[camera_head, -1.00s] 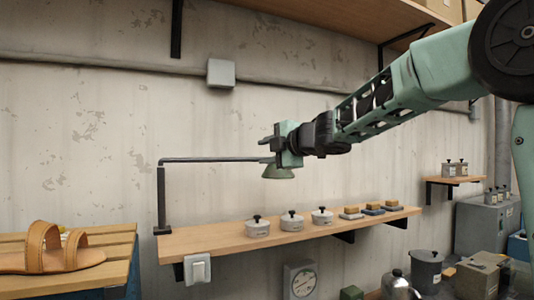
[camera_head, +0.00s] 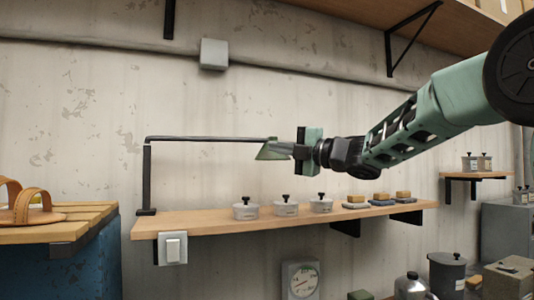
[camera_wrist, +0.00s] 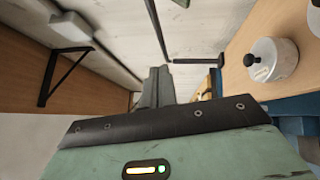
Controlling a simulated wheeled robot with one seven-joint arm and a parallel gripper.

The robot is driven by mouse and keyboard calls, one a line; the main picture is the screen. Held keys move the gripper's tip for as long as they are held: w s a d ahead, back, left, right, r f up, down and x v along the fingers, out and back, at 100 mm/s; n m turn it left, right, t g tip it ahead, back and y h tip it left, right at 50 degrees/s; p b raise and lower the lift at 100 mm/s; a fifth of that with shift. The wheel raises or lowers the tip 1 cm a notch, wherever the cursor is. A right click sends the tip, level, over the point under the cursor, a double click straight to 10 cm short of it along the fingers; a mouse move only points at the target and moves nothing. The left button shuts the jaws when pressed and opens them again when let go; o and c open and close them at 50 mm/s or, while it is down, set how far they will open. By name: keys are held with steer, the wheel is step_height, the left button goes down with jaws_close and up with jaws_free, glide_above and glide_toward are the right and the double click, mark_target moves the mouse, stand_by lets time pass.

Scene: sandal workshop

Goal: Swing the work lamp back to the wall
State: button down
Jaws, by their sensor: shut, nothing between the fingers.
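The work lamp stands on the left end of the wall shelf, with a dark upright post (camera_head: 147,180). Its thin horizontal arm (camera_head: 205,138) reaches right to a green shade (camera_head: 271,152), above the shelf and in front of the wall. My gripper (camera_head: 288,148) is shut and empty, at the right side of the shade; I cannot tell if it touches. In the wrist view the dark lamp arm (camera_wrist: 157,28) and post (camera_wrist: 187,61) show beyond the gripper; the shade cannot be made out clearly there.
The wooden wall shelf (camera_head: 190,224) holds lidded tins (camera_head: 285,208) and several small blocks (camera_head: 381,198). A bench with a sandal (camera_head: 35,208) is at left. A high shelf (camera_head: 400,22) overhangs the right. The wall above the lamp is mostly clear.

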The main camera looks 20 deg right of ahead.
mark_target(245, 141)
steer(key=p+x, duration=0.2)
steer(key=x, duration=0.1)
steer(key=d+p+x, duration=0.1)
steer(key=p+x, duration=0.1)
steer(key=x, duration=0.2)
steer(key=w+p+x, duration=0.1)
steer(key=p+x, duration=0.1)
steer(key=x, duration=0.2)
steer(key=shift+w+d+r, duration=0.2)
steer(key=shift+d+r, duration=0.05)
steer(key=shift+r, duration=0.1)
steer(key=shift+w+p, duration=0.4)
steer(key=shift+w, duration=0.2)
steer(key=w+g+y+p, duration=0.1)
steer(key=w+d+n+y+p, duration=0.1)
steer(key=w+p, duration=0.1)
steer(key=shift+w+r+n+g, duration=0.15)
steer(key=shift+w+n+g, duration=0.15)
steer(key=shift+w+g, duration=0.1)
steer(key=shift+s, duration=0.1)
